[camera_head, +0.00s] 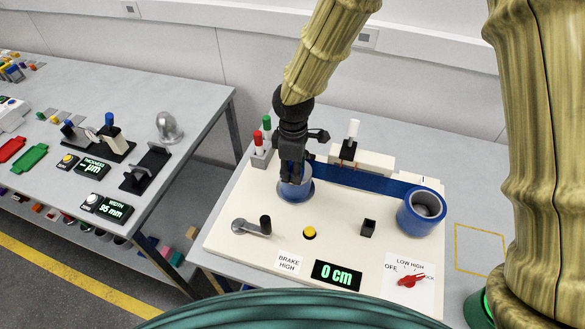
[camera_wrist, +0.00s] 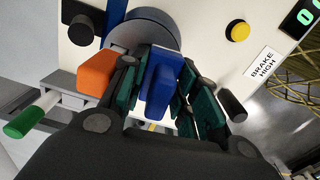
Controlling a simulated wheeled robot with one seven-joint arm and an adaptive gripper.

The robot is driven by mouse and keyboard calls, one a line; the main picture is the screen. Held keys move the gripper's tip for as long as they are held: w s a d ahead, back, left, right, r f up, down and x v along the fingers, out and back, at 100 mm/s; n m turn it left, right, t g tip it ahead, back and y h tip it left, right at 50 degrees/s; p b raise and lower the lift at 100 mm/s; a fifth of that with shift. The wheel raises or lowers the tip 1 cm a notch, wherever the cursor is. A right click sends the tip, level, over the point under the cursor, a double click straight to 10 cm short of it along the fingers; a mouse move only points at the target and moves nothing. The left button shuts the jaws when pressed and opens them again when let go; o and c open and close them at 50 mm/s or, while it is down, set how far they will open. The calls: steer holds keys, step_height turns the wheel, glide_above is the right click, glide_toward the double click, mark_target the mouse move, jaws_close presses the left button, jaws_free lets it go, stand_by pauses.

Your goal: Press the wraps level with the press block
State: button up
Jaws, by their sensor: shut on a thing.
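My gripper (camera_head: 291,180) points down at the left-hand spool (camera_head: 296,194) on the cream board. In the wrist view its teal-padded fingers (camera_wrist: 160,80) are shut on a blue block (camera_wrist: 158,92), apparently the press block. Beyond the block lies the grey-blue round face of the spool (camera_wrist: 150,32). I cannot tell whether block and spool touch. Blue tape (camera_head: 362,178) runs along the back of the board to the right-hand blue roll (camera_head: 421,212), which has a grey core. The wraps on the left spool are mostly hidden by my gripper.
A grey holder (camera_head: 260,158) with red and green handles stands close left of my gripper. A black-knobbed crank (camera_head: 247,229), yellow button (camera_head: 309,232), black post (camera_head: 369,228), "0 cm" display (camera_head: 337,275) and red switch (camera_head: 410,281) occupy the front. Another instrument table (camera_head: 190,105) stands left.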

steer(key=shift+s, duration=0.1)
steer(key=shift+r+p, duration=2.9)
steer(key=shift+r, duration=0.6)
steer(key=shift+a+f, duration=0.1)
